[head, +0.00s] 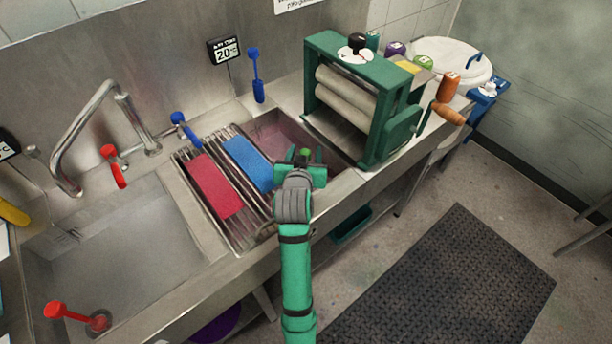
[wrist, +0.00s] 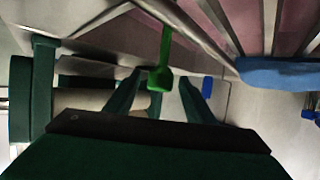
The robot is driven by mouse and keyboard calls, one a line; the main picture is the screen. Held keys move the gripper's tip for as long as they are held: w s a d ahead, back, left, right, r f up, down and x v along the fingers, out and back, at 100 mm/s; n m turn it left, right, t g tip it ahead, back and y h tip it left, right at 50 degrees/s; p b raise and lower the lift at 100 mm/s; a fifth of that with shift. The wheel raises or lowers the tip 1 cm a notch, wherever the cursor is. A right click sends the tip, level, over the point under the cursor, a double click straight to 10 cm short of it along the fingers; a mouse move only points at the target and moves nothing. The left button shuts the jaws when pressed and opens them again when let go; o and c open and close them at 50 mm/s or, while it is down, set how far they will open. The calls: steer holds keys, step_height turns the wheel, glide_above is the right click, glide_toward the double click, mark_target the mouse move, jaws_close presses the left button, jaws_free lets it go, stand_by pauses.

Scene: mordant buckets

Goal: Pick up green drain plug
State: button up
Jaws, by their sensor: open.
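The green drain plug (wrist: 160,78) is bright green, with a thin upright stem and a wider block at its lower end in the wrist view. A small green part of it (head: 306,153) shows at my gripper in the head view. My gripper (wrist: 158,92) is open, with one dark green finger on each side of the plug's block in the picture. I cannot tell whether the block is fully between the fingertips or just beyond them. In the head view my gripper (head: 304,168) is over the front edge of the pinkish basin (head: 275,133).
A green roller press (head: 385,135) stands close on the right. Racks with a red cloth (head: 214,186) and a blue cloth (head: 248,163) lie to the left. A steel sink (head: 130,240) with a faucet (head: 100,110) is further left. A dark mat (head: 450,285) covers the floor.

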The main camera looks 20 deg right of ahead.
steer(key=shift+d, duration=0.1)
steer(key=c, duration=0.5)
steer(key=shift+a, duration=0.25)
jaws_close()
steer(key=shift+d, duration=0.1)
steer(key=shift+r, duration=0.15)
